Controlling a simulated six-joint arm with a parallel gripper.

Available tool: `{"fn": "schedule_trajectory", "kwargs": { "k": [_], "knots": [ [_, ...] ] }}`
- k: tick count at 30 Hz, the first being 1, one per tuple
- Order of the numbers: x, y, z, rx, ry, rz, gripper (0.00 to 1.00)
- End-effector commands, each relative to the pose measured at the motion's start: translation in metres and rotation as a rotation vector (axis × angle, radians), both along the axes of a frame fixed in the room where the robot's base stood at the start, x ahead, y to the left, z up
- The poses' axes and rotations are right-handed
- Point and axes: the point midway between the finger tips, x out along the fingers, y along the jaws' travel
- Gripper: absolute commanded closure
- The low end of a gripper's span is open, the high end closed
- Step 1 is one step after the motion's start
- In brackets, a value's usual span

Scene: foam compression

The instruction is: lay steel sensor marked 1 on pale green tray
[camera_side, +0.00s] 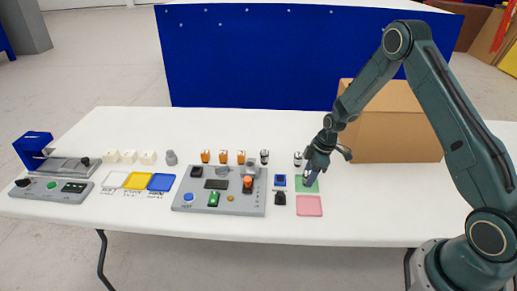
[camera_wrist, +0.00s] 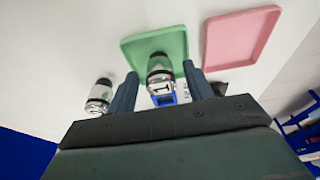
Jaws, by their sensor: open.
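The steel sensor marked 1 (camera_wrist: 160,68) is between my gripper's fingers in the wrist view, with a small gap on each side. It overlaps the near edge of the pale green tray (camera_wrist: 140,46); I cannot tell whether its whole length rests on it. My gripper (camera_wrist: 160,70) is open, its fingers pointing at the tray. In the side view my gripper (camera_side: 309,181) is low over the pale green tray (camera_side: 304,188) and hides the sensor and part of the tray.
A second steel sensor (camera_wrist: 98,97) stands left of the green tray in the wrist view. The pink tray (camera_side: 309,206) lies in front of the green one. A cardboard box (camera_side: 395,130) stands behind.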

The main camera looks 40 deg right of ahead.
Motion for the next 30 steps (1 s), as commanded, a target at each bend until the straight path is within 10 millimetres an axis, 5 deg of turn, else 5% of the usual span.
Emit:
{"fn": "schedule_trajectory", "kwargs": {
  "k": [11,30],
  "knots": [
    [-0.003,-0.004,0.022,0.0,-0.001,-0.001,0.48],
    [-0.018,-0.019,0.107,-0.001,-0.002,0.0,0.48]
  ]
}}
